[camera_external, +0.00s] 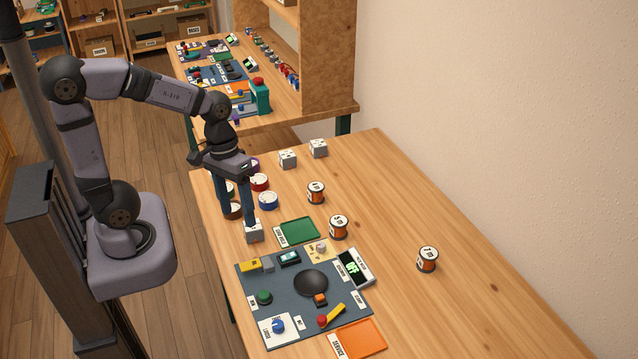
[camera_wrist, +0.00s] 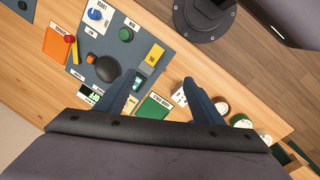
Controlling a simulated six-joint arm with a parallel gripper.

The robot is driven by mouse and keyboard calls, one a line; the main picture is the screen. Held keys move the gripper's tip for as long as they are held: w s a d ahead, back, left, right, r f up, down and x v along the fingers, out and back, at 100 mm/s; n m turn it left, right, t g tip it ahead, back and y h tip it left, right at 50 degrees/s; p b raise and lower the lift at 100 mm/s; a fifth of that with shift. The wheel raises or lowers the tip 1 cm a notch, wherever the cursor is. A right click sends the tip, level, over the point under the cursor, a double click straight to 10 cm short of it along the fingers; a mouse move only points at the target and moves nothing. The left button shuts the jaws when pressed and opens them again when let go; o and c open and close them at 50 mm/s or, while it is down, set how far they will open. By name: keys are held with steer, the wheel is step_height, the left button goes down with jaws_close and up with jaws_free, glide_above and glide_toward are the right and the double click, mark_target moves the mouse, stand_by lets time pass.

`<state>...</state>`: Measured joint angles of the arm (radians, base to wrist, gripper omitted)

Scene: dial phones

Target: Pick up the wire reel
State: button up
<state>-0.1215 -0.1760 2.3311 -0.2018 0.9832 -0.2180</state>
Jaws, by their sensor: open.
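Three orange reels with dark rims and white labelled tops stand upright on the wooden table: a far wire reel (camera_external: 316,193), a middle one (camera_external: 338,228) and one alone at the right (camera_external: 428,260). Their labels are too small to read surely. My gripper (camera_external: 238,218) points down at the table's left edge, open, its fingers apart. It is left of all three reels.
Coloured rolls, including a red one (camera_external: 260,182) and a blue one (camera_external: 268,201), crowd near my fingers. A green tray (camera_external: 298,231), a dark panel with controls (camera_external: 250,285) and an orange tray (camera_external: 360,340) lie nearer. The table's right side is mostly clear.

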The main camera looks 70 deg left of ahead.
steer(key=w+a+f+n+t+h+b, duration=0.1)
steer(key=w+a+n+t+h+b, duration=0.1)
steer(key=w+n+b, duration=0.45)
steer(key=w+a+f+n+t+h+b, duration=0.2)
steer(key=w+a+n+t+b, duration=0.15)
steer(key=w+n, duration=0.5)
steer(key=w+a+r+n+t+h+b, duration=0.1)
steer(key=w+a+r+n+t+b, duration=0.1)
steer(key=w+a+n+t+b, duration=0.25)
steer(key=w+a+r+n+t+b, duration=0.1)
steer(key=w+a+r+n+b, duration=0.15)
steer(key=w+a+n, duration=0.4)
steer(key=m, duration=0.2)
glide_toward(328, 201)
steer(key=shift+w+d+r, duration=0.35)
steer(key=shift+w+r, duration=0.15)
steer(key=shift+r, duration=0.05)
steer(key=shift+w+d+r, duration=0.3)
steer(key=shift+w+r, duration=0.15)
steer(key=shift+r, duration=0.1)
steer(key=shift+f, duration=0.45)
steer(key=shift+x, duration=3.7)
steer(key=shift+w+r, duration=0.1)
steer(key=shift+r, duration=0.05)
